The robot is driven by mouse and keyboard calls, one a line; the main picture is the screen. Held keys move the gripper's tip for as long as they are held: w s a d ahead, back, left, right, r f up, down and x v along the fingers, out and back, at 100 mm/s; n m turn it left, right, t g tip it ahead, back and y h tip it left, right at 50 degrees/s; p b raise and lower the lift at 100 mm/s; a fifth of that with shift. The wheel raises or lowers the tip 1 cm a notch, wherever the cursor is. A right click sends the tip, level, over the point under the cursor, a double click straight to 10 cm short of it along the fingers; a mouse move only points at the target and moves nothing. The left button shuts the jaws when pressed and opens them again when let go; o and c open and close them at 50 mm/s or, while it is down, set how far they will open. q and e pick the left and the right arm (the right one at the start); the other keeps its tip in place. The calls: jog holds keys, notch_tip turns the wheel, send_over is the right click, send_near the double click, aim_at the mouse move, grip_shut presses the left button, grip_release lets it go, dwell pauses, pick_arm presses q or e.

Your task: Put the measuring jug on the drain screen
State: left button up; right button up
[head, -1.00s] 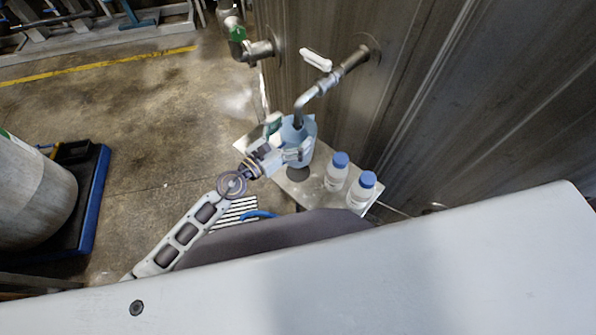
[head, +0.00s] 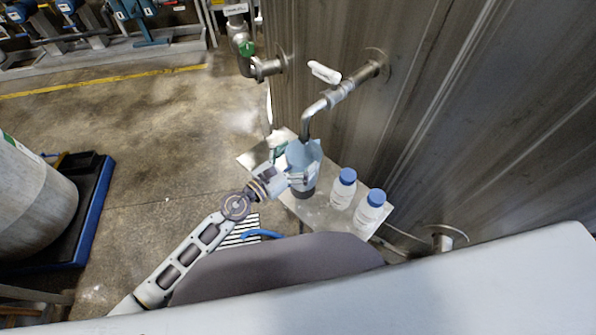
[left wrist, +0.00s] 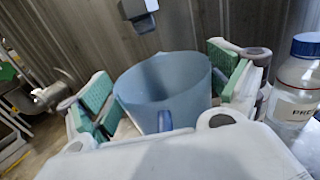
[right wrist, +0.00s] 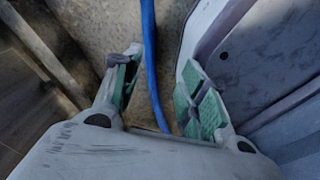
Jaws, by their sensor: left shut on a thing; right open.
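The measuring jug (head: 309,158) is translucent blue and upright below the bent tap spout (head: 306,122). My left gripper (head: 289,166) is shut on it. In the left wrist view the jug (left wrist: 165,85) sits between green-padded fingers, its opening showing. A dark round patch (head: 304,193) lies at the jug's base on the metal shelf; I cannot tell whether it is the drain screen or whether the jug touches it. A slatted grate (head: 239,232) lies lower left. My right gripper (right wrist: 158,65) is open and empty, seen only in the right wrist view.
Two blue-capped bottles (head: 343,188) (head: 369,209) stand on the shelf (head: 322,213), right of the jug. A white-handled valve (head: 325,72) sits above. The steel wall (head: 440,100) rises behind. A blue hose (right wrist: 150,60) passes between and beyond my right fingers.

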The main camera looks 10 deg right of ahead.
aim_at(291, 171)
pick_arm(q)
jog(key=shift+f, duration=0.45)
jog(key=shift+f+b, duration=0.45)
jog(key=shift+b, duration=0.15)
jog(key=shift+f, duration=0.35)
jog(key=shift+f+b, duration=0.6)
jog(key=shift+b, duration=0.15)
jog(key=shift+f+b, duration=0.5)
jog(key=shift+f, duration=0.4)
pick_arm(e)
jog(key=w+a+f, duration=0.1)
jog(key=w+f, duration=0.1)
jog(key=w, duration=0.4)
jog(key=shift+w+t, duration=0.2)
jog(key=shift+t, duration=0.2)
pick_arm(q)
jog(key=shift+f+b, duration=0.2)
jog(key=shift+b, duration=0.2)
pick_arm(e)
jog(key=shift+w+a+f, duration=0.1)
jog(key=shift+w, duration=0.3)
